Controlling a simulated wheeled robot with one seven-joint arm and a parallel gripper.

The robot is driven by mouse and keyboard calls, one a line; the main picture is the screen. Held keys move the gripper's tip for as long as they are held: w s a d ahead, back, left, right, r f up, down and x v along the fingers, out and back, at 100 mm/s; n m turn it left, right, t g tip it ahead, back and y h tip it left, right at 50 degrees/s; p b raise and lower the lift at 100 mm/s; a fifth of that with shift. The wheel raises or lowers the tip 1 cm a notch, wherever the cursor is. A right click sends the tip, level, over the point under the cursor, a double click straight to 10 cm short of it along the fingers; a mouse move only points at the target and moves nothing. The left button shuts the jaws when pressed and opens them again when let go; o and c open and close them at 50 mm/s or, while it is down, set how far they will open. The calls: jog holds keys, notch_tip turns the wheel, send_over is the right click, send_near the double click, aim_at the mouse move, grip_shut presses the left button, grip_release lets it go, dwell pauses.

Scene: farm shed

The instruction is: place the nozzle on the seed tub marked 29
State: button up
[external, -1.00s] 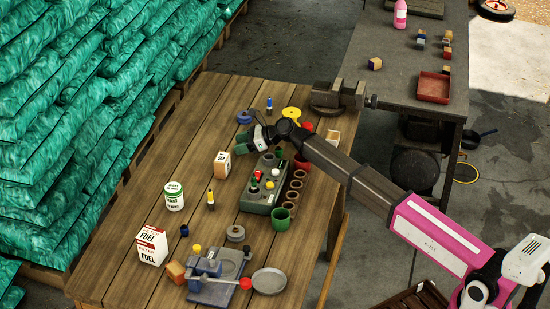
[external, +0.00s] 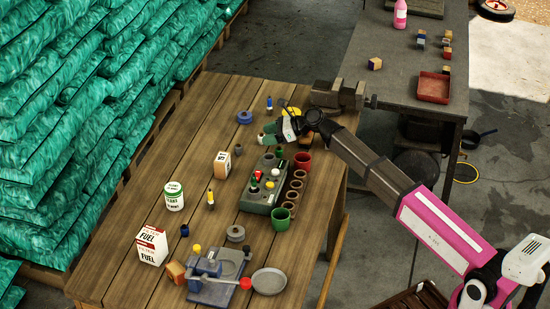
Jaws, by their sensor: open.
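My gripper (external: 264,139) is open above the table, just beyond the far end of the grey-green control box. Its fingers are small here, and I see nothing clearly held. A small grey round piece (external: 239,150) stands on the wood to its left, apart from it; I cannot tell whether it is the nozzle. A red tub (external: 304,161) and a green tub (external: 281,218) stand along the right side of the table. No number 29 is readable on either. A white and orange carton (external: 221,165) has markings too small to read.
The control box (external: 258,201) and a row of brown rings (external: 293,189) fill the right middle. A vise (external: 337,95) sits at the far corner. A white-green jar (external: 174,196), fuel carton (external: 151,246) and clamp fixture (external: 214,280) stand nearer. Bare wood lies left of centre.

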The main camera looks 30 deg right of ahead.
aim_at(239, 145)
jog(key=shift+w+a, duration=0.1)
jog(key=shift+w+a+r+n+g, duration=0.1)
jog(key=shift+w+a+n+g, duration=0.2)
jog(key=shift+g, duration=0.1)
jog(key=w+a+r+n+g+h, duration=0.4)
jog(key=w+n+g+h, duration=0.1)
jog(key=g+h, duration=0.15)
jog(key=shift+h, duration=0.25)
jog(key=x, duration=0.5)
jog(key=shift+s, duration=0.15)
jog(key=shift+a+x, duration=0.2)
jog(key=shift+x, duration=2.6)
jog(key=shift+r, duration=0.1)
jog(key=c, duration=1.1)
jog(key=shift+o, duration=0.2)
jog(key=shift+r, duration=0.1)
